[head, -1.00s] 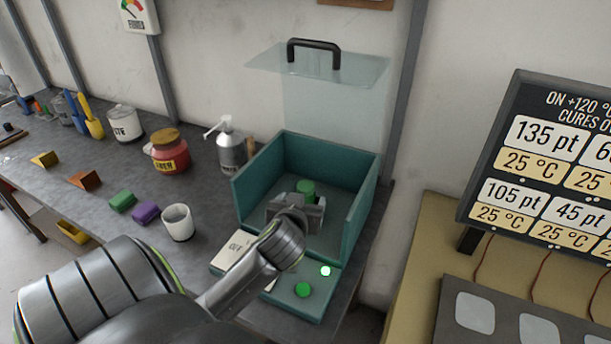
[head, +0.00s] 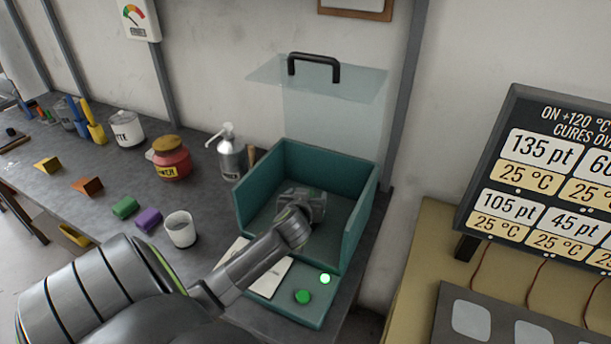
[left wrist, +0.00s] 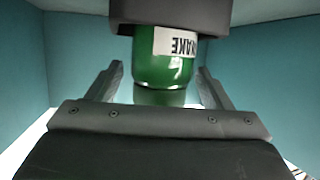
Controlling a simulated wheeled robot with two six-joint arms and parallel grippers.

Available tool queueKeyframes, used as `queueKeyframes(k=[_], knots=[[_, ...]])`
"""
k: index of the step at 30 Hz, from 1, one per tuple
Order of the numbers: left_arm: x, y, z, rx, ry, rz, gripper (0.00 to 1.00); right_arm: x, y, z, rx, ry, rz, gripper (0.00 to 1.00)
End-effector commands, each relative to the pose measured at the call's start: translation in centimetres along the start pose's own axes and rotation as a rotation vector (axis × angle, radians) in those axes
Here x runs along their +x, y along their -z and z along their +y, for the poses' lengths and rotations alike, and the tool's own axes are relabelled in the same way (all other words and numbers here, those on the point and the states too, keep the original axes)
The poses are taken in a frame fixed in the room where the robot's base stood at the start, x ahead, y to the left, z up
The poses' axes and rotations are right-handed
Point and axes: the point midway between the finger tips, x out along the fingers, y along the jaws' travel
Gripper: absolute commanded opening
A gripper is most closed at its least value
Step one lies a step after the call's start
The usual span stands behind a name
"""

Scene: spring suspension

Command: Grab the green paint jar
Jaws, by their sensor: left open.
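The green paint jar (left wrist: 165,70) shows in the left wrist view with a white label whose letters appear upside down. A dark block or collar covers its upper part in that picture. My left gripper (left wrist: 160,78) is open, with one finger on each side of the jar; I cannot tell whether either touches it. In the head view my left gripper (head: 306,202) is inside the teal open-front box (head: 360,225) and hides the jar. My right gripper is not in view.
A clear lid with a black handle (head: 313,66) is raised above the box. A green button (head: 303,297) and a lit green lamp (head: 325,279) sit on the front panel. A white cup (head: 180,228), red jar (head: 170,160) and pump bottle (head: 229,155) stand to the left.

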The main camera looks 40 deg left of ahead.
Motion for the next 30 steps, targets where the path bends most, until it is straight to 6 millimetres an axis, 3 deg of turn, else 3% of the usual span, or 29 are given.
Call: queueKeyframes(k=[12, 26, 30], knots=[[1.10, -0.07, -0.01, 0.000, 0.000, -0.001, 0.73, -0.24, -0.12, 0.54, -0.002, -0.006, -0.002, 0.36], [1.06, 0.00, 0.02, 0.000, -0.001, 0.001, 0.14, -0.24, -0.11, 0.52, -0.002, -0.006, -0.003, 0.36], [1.05, 0.00, 0.02, 0.000, -0.001, 0.000, 0.13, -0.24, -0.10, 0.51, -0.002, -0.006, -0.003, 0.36]])
